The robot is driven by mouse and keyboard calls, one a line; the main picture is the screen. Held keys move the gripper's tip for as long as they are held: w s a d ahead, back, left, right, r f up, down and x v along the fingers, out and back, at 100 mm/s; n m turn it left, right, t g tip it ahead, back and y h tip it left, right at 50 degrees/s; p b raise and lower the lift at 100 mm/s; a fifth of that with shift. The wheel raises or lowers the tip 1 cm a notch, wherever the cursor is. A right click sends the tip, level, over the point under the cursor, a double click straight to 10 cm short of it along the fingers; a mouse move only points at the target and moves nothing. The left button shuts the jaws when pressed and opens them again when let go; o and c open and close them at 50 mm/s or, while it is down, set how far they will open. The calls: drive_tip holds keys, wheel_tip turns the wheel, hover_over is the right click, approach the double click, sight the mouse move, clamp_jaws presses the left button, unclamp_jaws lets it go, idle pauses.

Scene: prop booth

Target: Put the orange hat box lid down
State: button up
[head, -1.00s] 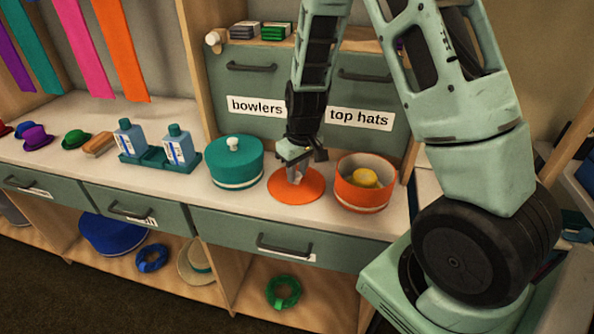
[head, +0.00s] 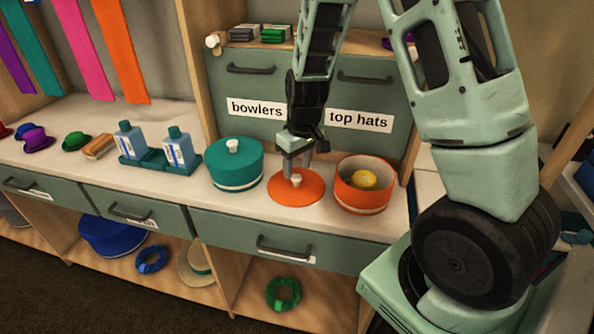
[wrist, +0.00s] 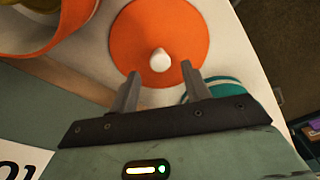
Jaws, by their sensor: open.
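The orange hat box lid (head: 281,193) lies flat on the counter, with a white knob (head: 296,180) at its middle. It also shows in the wrist view (wrist: 140,35), with its white knob (wrist: 160,60) just beyond the fingertips. My gripper (head: 299,169) is open above the lid, its fingers apart and nothing between them. In the wrist view the two fingers (wrist: 160,76) are spread on either side of the knob's line. The open orange hat box (head: 362,196) stands right of the lid with a yellow thing (head: 363,179) inside.
A teal hat box (head: 235,167) with its lid on stands just left of the orange lid. Two blue bottles (head: 179,149) stand in a teal tray further left. Drawers labelled "bowlers" (head: 256,107) and "top hats" rise behind the lid.

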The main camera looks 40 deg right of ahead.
sight(300, 188)
wheel_tip(300, 188, up, 9)
drive_tip(key=s, duration=0.1)
drive_tip(key=s+a+r+n+y, duration=0.15)
drive_tip(key=s+a, duration=0.25)
drive_tip(key=a, duration=0.4)
drive_tip(key=s+a+r+n, duration=0.15)
drive_tip(key=s+a, duration=0.25)
drive_tip(key=a, duration=0.4)
drive_tip(key=s+a+n, duration=0.2)
drive_tip(key=s+a, duration=0.2)
drive_tip(key=s, duration=0.3)
drive_tip(key=s+a+n+g, duration=0.1)
drive_tip(key=s+a, duration=0.3)
drive_tip(key=s, duration=0.3)
drive_tip(key=shift+s+a+r+n+h+p, duration=0.25)
drive_tip(key=shift+s+n+h+p, duration=0.1)
drive_tip(key=shift+s+n+h, duration=0.1)
